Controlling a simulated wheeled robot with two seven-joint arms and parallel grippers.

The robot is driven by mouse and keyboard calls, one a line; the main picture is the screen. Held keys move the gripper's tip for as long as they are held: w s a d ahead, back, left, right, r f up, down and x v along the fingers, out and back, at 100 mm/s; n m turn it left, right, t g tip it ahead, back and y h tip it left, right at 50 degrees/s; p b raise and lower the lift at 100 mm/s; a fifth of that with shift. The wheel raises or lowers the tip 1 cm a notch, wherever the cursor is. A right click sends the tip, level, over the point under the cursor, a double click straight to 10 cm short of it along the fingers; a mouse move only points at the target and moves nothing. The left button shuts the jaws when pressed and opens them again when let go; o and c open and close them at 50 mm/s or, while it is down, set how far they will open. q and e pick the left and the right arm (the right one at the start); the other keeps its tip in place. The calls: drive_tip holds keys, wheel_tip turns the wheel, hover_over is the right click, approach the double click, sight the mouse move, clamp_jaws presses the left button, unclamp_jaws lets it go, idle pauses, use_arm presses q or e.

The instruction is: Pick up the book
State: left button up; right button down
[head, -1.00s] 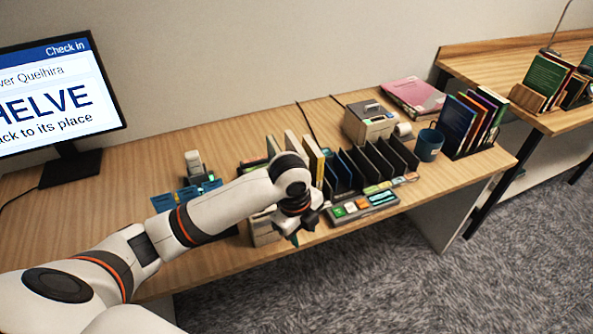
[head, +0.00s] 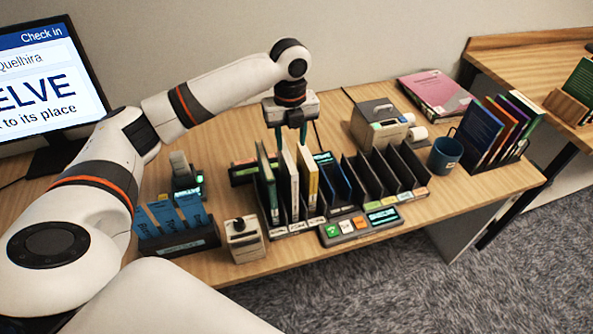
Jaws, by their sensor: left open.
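Upright books stand in the left slots of a black slotted rack (head: 365,187) on the desk: a green one (head: 266,178), a cream one (head: 289,182) and a yellow one (head: 307,180). A blue one (head: 333,180) stands just right of them. Which one the task means, I cannot tell. My left gripper (head: 291,143) points down over the tops of the cream and green books, its two fingers apart. The fingertips are partly hidden behind the book tops, so I cannot tell whether they touch. My right gripper is not in view.
A button panel (head: 361,226) and a small grey device (head: 243,240) stand at the front. A printer (head: 380,130), a blue mug (head: 445,154) and a holder of colored books (head: 494,134) stand right. The rack's right slots look empty.

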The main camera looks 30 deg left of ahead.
sight(289, 155)
use_arm(q)
drive_tip(key=f, duration=0.2)
drive_tip(key=s+f, duration=0.1)
drive_tip(key=f, duration=0.1)
drive_tip(key=shift+s+f+p, duration=0.15)
drive_tip(key=shift+f+p, duration=0.2)
drive_tip(key=shift+p, duration=0.05)
drive_tip(key=shift+f, duration=0.3)
drive_tip(key=f, duration=0.1)
drive_tip(key=f+p, duration=0.1)
drive_tip(key=f, duration=0.2)
drive_tip(key=shift+a+f, duration=0.15)
drive_tip(key=shift+a, duration=0.25)
drive_tip(key=shift+w+f, duration=0.2)
drive_tip(key=shift+f, duration=0.2)
drive_tip(key=shift+c, duration=0.2)
clamp_jaws()
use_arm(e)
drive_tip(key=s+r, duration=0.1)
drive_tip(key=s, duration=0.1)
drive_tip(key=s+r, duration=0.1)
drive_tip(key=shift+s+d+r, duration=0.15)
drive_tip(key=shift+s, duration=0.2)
